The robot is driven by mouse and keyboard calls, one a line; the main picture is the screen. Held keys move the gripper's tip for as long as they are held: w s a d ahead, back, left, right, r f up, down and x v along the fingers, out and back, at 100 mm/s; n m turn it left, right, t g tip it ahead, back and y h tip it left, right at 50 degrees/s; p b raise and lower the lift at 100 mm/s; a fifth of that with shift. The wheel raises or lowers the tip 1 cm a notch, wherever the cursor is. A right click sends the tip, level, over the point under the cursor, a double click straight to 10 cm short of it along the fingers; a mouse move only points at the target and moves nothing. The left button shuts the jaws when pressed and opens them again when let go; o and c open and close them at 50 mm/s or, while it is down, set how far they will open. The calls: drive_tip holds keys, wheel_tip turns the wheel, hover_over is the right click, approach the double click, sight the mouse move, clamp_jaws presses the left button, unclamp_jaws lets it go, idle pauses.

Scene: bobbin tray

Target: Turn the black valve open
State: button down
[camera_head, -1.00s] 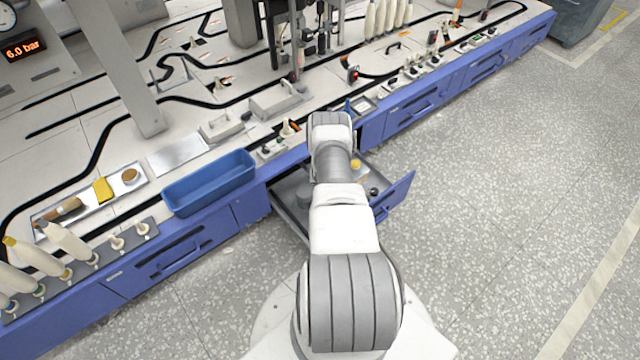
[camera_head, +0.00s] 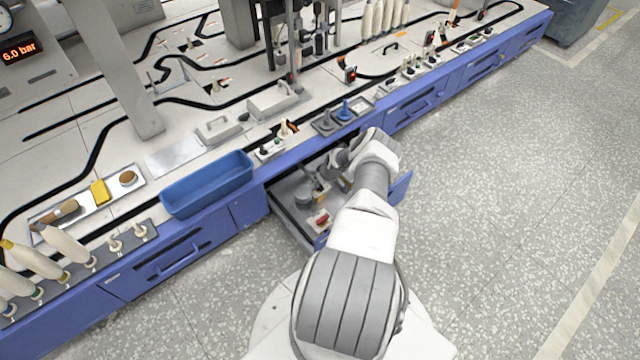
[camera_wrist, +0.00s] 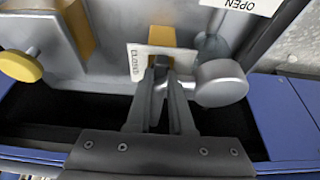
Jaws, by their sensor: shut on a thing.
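My gripper (camera_wrist: 160,70) is inside the open drawer (camera_wrist: 110,80), its dark fingers closed together beside a white label (camera_wrist: 137,66) reading CLOSED. A small dark piece between the fingertips, which I take for the black valve's handle, is mostly hidden by them. A second label (camera_wrist: 243,5) reading OPEN, upside down, lies at the top right of the wrist view. In the head view my gripper (camera_head: 338,165) is over the drawer (camera_head: 293,217), partly hidden by my wrist. The valve cannot be made out there.
A grey round knob (camera_wrist: 221,82) is close right of my fingers. A yellow block (camera_wrist: 172,38) is just beyond the tips and a yellow knob (camera_wrist: 20,66) at left. The drawer also holds a red piece (camera_head: 322,219). A blue bin (camera_head: 207,184) stands on the bench.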

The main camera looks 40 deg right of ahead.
drive_tip(key=shift+s, duration=0.1)
idle(0.3)
drive_tip(key=c, duration=0.8)
unclamp_jaws()
drive_tip(key=shift+r, duration=0.1)
drive_tip(key=shift+r+p, duration=0.3)
drive_tip(key=shift+r, duration=0.05)
drive_tip(key=p+v, duration=0.7)
drive_tip(key=v, duration=0.9)
drive_tip(key=shift+s+r, duration=0.15)
drive_tip(key=shift+r, duration=0.05)
drive_tip(key=shift+r, duration=0.1)
